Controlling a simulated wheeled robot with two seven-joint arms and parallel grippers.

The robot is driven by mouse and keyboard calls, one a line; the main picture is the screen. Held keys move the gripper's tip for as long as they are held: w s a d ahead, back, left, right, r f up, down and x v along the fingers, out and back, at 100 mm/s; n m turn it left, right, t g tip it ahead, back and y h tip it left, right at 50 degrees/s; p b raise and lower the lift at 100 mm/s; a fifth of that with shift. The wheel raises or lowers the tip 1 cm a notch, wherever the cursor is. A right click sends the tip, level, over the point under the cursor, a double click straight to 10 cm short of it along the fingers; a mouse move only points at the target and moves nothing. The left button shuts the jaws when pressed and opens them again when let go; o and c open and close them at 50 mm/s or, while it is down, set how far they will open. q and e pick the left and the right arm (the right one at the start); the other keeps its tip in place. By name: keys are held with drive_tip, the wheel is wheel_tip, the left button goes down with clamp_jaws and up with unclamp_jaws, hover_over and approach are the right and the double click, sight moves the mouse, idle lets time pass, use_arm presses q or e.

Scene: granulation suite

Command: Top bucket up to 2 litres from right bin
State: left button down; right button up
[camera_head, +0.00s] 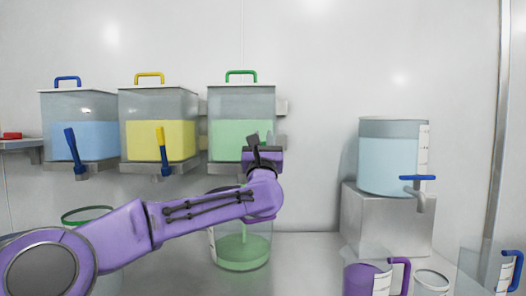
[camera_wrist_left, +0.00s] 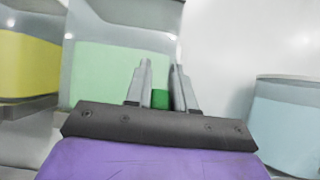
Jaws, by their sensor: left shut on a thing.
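The right bin (camera_head: 240,110) of the three on the wall has a green handle on its lid and holds pale green liquid. My left gripper (camera_head: 262,146) is in front of its lower right part. In the left wrist view, its fingers (camera_wrist_left: 160,92) are closed about a small green piece (camera_wrist_left: 160,99), apparently the bin's tap lever. The clear bucket (camera_head: 240,254) stands below this bin with green liquid in its lower part. A thin green streak shows above that liquid. My arm hides the bucket's upper part and most of its scale. My right gripper is out of view.
Bins with blue (camera_head: 85,135) and yellow (camera_head: 150,140) liquid hang to the left. A green-rimmed vessel (camera_head: 88,213) is partly behind my arm. At right are a light-blue tank (camera_head: 385,160) on a metal block (camera_head: 385,225), a purple-handled jug (camera_head: 360,280) and a blue-handled jug (camera_head: 480,270).

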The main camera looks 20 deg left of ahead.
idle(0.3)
use_arm(q)
drive_tip(key=c, duration=1)
unclamp_jaws()
drive_tip(key=shift+c, duration=0.2)
drive_tip(key=b+v, duration=0.3)
drive_tip(key=v, duration=0.7)
drive_tip(key=shift+s+f+b, duration=0.2)
drive_tip(key=shift+f+b, duration=0.1)
